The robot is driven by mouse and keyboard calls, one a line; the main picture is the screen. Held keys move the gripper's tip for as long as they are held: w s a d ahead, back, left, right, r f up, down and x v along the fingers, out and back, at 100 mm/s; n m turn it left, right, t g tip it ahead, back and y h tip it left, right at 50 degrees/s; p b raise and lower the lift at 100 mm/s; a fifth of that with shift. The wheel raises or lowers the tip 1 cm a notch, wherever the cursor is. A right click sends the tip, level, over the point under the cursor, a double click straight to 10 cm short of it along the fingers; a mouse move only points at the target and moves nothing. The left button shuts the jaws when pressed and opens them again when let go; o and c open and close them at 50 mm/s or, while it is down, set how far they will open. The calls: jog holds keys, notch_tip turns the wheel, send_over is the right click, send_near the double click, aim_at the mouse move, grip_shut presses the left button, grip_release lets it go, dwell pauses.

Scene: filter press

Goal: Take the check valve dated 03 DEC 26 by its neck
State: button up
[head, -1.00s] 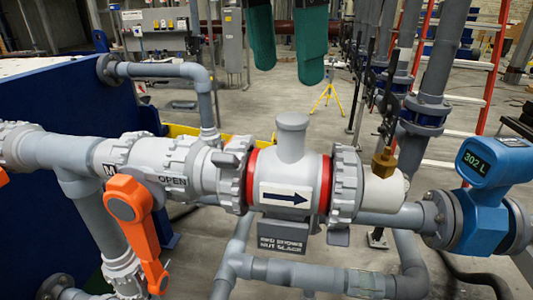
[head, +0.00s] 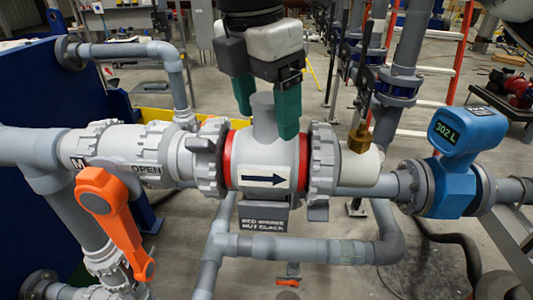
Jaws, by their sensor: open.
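The check valve (head: 265,158) is a light grey body in the pipe line with a black arrow pointing right and a red band showing at each side. Its neck (head: 263,118) stands upright on top. No date is readable on it. My gripper (head: 266,122) comes down from above with two green fingers, open. In the picture the neck lies between the fingers, with the right finger reaching lower, in front of the body's top. Touching cannot be told.
A tag (head: 264,222) reading "RED SHOWS NUT SLACK" hangs below the valve. An orange handle (head: 110,215) is at left. A brass fitting (head: 360,138) and a blue meter (head: 460,145) reading 302 L stand at right. Grey pipes run below.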

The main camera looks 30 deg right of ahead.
jog(key=shift+f, duration=0.35)
jog(key=shift+c, duration=0.2)
jog(key=c, duration=1.2)
